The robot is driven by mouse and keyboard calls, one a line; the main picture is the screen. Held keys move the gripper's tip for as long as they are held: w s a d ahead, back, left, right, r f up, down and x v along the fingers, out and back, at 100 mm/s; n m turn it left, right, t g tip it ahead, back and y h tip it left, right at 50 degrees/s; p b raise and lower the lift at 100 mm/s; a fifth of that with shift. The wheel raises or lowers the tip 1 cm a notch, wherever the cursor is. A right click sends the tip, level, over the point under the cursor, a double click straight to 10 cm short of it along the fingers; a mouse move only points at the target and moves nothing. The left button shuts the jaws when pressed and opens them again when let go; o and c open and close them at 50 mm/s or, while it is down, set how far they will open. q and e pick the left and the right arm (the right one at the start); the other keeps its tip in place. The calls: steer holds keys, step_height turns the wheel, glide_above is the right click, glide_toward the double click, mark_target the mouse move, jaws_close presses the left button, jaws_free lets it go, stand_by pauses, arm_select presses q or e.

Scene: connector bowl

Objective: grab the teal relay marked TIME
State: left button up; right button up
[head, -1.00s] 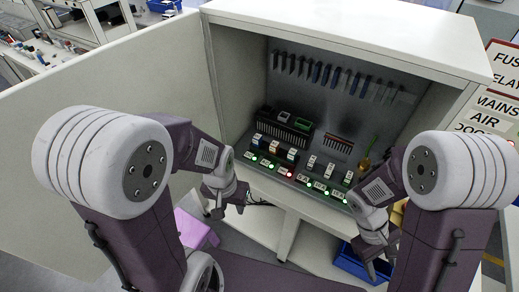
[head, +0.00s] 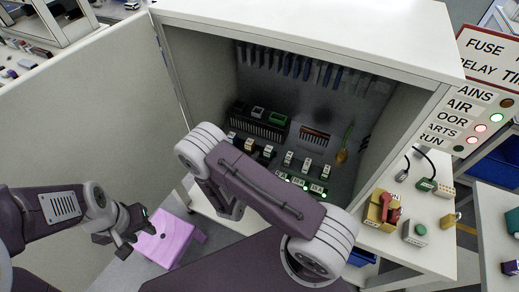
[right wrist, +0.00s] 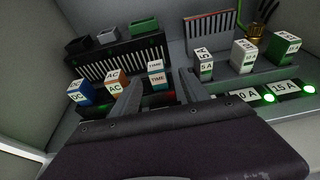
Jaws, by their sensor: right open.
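The teal relay marked TIME (right wrist: 156,76) has a white label and stands upright in the lower row of the cabinet. In the head view it is the small block (head: 268,151) third from the left. My right gripper (right wrist: 158,92) is open and empty, with one finger on each side of the TIME relay in the picture and the relay beyond the tips. I cannot tell how far away it is. In the head view my right arm hides this gripper. My left gripper (head: 137,236) is open and empty, in front of the pink stool (head: 167,242).
A blue DC relay (right wrist: 80,92) and an orange AC relay (right wrist: 116,82) stand left of it. White 5 A (right wrist: 204,64) and 10 A (right wrist: 243,56) blocks and a green block (right wrist: 286,46) stand right. The cabinet wall (head: 405,130) bounds the right side.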

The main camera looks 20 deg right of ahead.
mark_target(268, 154)
steer(key=shift+w+d+f, duration=0.15)
steer(key=shift+w+d, duration=0.15)
steer(key=shift+d, duration=0.2)
steer(key=shift+p+x, duration=0.4)
steer(key=shift+x, duration=0.6)
steer(key=shift+w+d+f, duration=0.2)
steer(key=shift+w+d, duration=0.05)
steer(key=shift+w, duration=0.1)
steer(key=p+x, duration=0.1)
steer(key=x, duration=0.4)
steer(key=shift+w+a, duration=0.15)
steer(key=shift+a, duration=0.05)
steer(key=shift+w+d+f, duration=0.1)
steer(key=shift+w+f, duration=0.05)
jaws_close()
